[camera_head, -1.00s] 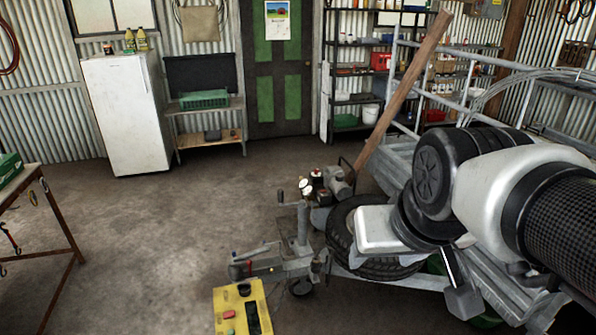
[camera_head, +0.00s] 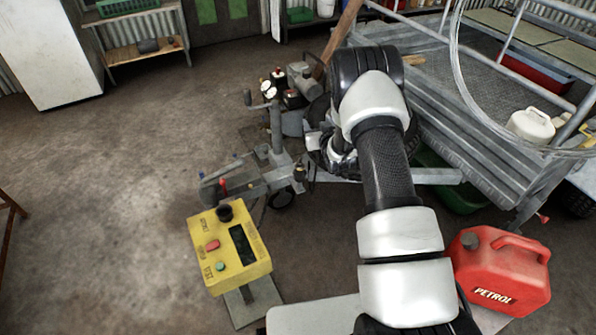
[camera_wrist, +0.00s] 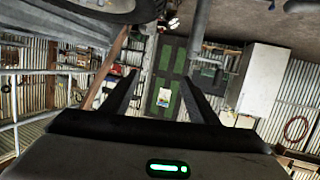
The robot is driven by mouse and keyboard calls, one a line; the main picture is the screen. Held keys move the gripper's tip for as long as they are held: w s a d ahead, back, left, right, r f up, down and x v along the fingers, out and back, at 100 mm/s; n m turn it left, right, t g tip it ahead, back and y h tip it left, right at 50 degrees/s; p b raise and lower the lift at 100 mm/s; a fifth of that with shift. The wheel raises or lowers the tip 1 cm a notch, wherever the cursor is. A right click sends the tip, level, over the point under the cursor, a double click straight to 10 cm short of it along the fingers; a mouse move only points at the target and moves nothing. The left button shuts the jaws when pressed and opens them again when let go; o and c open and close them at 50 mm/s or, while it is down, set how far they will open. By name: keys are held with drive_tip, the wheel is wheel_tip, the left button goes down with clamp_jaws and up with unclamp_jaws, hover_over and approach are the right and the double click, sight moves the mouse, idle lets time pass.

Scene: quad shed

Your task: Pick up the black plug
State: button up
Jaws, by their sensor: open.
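I cannot make out a black plug for certain. A round black piece (camera_head: 225,212) stands on the far end of the yellow box's top in the head view; whether it is a plug or a knob is unclear. The yellow box (camera_head: 219,259) also carries a red button, a green button and a dark panel. In the wrist view my gripper (camera_wrist: 161,78) is open, with nothing between its two dark fingers. It points across the shed toward the green door (camera_wrist: 172,62), which appears upside down. In the head view my own arm mostly hides the gripper.
The trailer drawbar (camera_head: 250,180) with its jack lies just behind the box. The caged trailer (camera_head: 440,110) fills the right. A red petrol can (camera_head: 500,272) stands at lower right. The concrete floor (camera_head: 110,190) at left is clear.

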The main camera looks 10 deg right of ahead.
drive_tip(key=s+f+t+y+b, duration=0.1)
drive_tip(key=s+f+b, duration=0.15)
drive_tip(key=f, duration=1.25)
drive_tip(key=t+y+b, duration=0.2)
approach(301, 173)
drive_tip(key=shift+n, duration=0.4)
drive_tip(key=w+b, duration=0.2)
drive_tip(key=w, duration=0.1)
drive_tip(key=w+a+b, duration=0.1)
drive_tip(key=w+b, duration=0.1)
drive_tip(key=w, duration=0.1)
drive_tip(key=shift+w+a+r, duration=0.2)
drive_tip(key=shift+w, duration=0.15)
drive_tip(key=w+b, duration=0.1)
drive_tip(key=w, duration=0.1)
drive_tip(key=w+f+b, duration=0.1)
drive_tip(key=w, duration=0.1)
drive_tip(key=shift+w+a+b, duration=0.15)
drive_tip(key=shift+a+b, duration=0.05)
drive_tip(key=shift+b, duration=0.1)
drive_tip(key=shift+w+a+r, duration=0.1)
drive_tip(key=shift+w+r, duration=0.05)
drive_tip(key=shift+w, duration=0.25)
drive_tip(key=c, duration=1.2)
drive_tip(key=shift+r, duration=0.1)
